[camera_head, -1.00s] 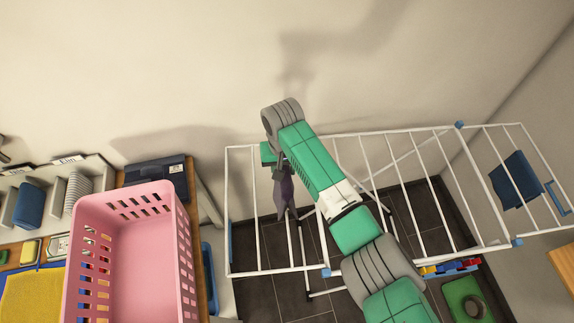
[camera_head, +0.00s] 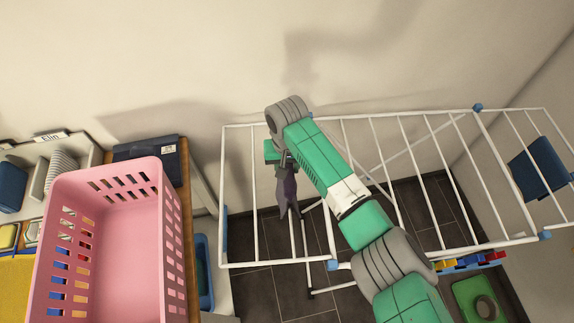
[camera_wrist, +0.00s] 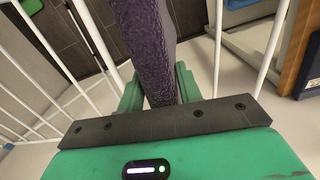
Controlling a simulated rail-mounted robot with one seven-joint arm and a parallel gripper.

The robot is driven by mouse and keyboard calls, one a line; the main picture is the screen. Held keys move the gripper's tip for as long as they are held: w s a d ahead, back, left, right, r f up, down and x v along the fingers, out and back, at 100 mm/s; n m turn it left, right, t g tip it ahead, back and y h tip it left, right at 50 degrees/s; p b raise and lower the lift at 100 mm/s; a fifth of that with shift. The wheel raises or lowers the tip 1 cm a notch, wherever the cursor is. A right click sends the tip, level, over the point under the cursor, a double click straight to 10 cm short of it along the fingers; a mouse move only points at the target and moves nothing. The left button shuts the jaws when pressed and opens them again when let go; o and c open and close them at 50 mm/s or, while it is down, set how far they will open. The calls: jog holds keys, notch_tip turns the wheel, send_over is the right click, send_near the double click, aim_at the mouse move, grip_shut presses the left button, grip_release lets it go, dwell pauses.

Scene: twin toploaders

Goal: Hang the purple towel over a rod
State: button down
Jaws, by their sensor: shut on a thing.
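The purple towel (camera_head: 286,190) hangs bunched and narrow from my gripper (camera_head: 284,160), among the white rods at the left part of the drying rack (camera_head: 240,265). In the wrist view, my gripper (camera_wrist: 160,92) is shut on the towel (camera_wrist: 148,45), which runs away from the jaws between two white rods. Its far end is out of that view. I cannot tell from these frames whether the towel touches a rod. My arm passes over the rack and hides some rods.
A pink basket (camera_head: 120,240) stands on the wooden-edged surface at left. A blue cloth (camera_head: 537,168) hangs on the rack's right section. Several rods in the middle are bare. The wall (camera_head: 200,60) is close behind the rack.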

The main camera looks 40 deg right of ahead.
notch_tip(320, 180, down, 10)
jog(key=b, duration=0.6)
jog(key=shift+f, duration=0.15)
jog(key=c, duration=0.9)
grip_release()
notch_tip(320, 180, up, 8)
jog(key=shift+f+p, duration=0.1)
jog(key=shift+p, duration=0.7)
jog(key=shift+w, duration=0.1)
